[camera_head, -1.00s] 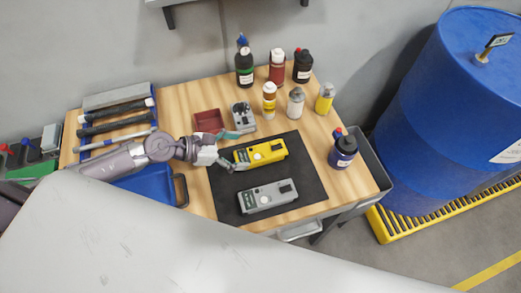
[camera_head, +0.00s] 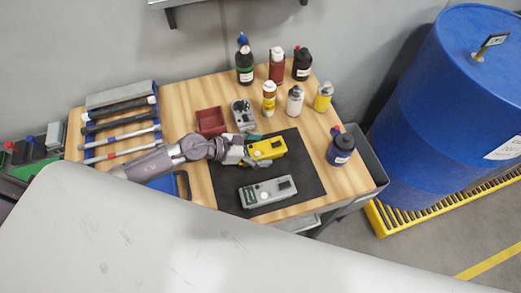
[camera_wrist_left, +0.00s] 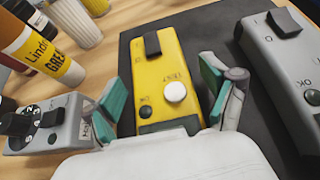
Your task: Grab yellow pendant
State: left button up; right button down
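The yellow pendant (camera_head: 267,149) lies on the black mat (camera_head: 288,197) on the wooden table, beyond a grey pendant (camera_head: 267,191). My left gripper (camera_head: 253,150) is at the pendant's left end. In the left wrist view, the yellow pendant (camera_wrist_left: 170,75), with a white knob and a black switch, lies between the open teal-padded fingers of my left gripper (camera_wrist_left: 165,98). The grey pendant (camera_wrist_left: 285,65) is close by the right finger. My right gripper is not in view.
A grey control box (camera_head: 243,116) and a red tray (camera_head: 210,121) stand behind my left gripper. Several bottles, including a yellow-labelled one (camera_head: 269,99), stand at the back. A dark blue bottle (camera_head: 341,149) is at the right edge.

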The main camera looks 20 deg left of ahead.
pick_arm(q)
jog(key=c, duration=1.1)
jog(key=shift+c, duration=0.5)
jog(key=shift+r, duration=0.15)
